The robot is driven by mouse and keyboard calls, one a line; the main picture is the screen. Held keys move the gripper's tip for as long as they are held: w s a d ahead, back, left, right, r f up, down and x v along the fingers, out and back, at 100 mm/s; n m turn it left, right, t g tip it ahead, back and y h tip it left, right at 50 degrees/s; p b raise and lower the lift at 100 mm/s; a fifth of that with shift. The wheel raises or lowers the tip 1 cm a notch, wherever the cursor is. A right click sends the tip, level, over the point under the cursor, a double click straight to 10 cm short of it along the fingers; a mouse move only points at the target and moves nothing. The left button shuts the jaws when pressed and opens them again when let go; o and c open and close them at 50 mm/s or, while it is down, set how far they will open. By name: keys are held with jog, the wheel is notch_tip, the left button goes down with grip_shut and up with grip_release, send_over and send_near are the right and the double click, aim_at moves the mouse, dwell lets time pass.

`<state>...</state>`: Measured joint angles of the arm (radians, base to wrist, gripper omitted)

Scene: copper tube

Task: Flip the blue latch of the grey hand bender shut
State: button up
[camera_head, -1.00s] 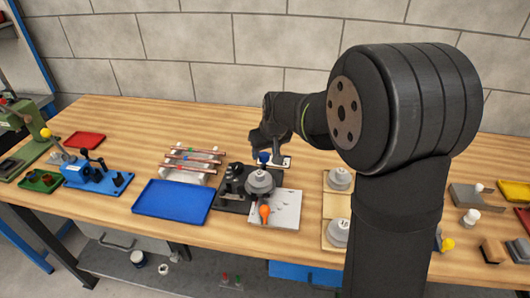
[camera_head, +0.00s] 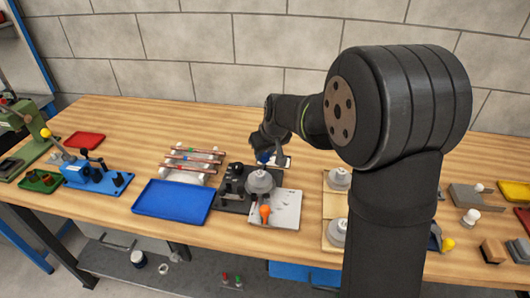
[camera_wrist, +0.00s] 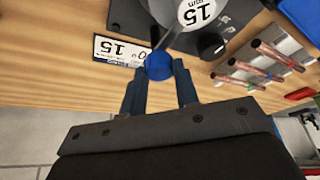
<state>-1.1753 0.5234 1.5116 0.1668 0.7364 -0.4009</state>
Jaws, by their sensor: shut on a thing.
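The grey hand bender (camera_head: 260,181) stands on a dark base plate towards the middle of the bench, with an orange-tipped handle at its front. Its round die marked 15 (camera_wrist: 196,12) shows at the top of the wrist view. The blue latch knob (camera_wrist: 159,66) sits between my fingertips in the wrist view. It also shows as a small blue spot in the head view (camera_head: 264,158). My gripper (camera_wrist: 160,72) is shut on this knob, one finger on each side. In the head view my gripper (camera_head: 267,150) is at the rear of the bender, and my wrist partly hides it.
A blue tray (camera_head: 173,201) lies left of the bender. Copper tubes rest on a rack (camera_head: 189,164) behind the tray. A wooden board with grey dies (camera_head: 338,180) stands at right. A white label plate (camera_wrist: 117,50) lies beside the knob.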

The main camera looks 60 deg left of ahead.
jog(key=shift+n, duration=0.6)
jog(key=o, duration=1)
jog(key=v, duration=1.7)
jog(key=shift+w+d+r, duration=0.15)
jog(key=shift+w, duration=0.25)
jog(key=x, duration=1.7)
jog(key=shift+s, duration=0.35)
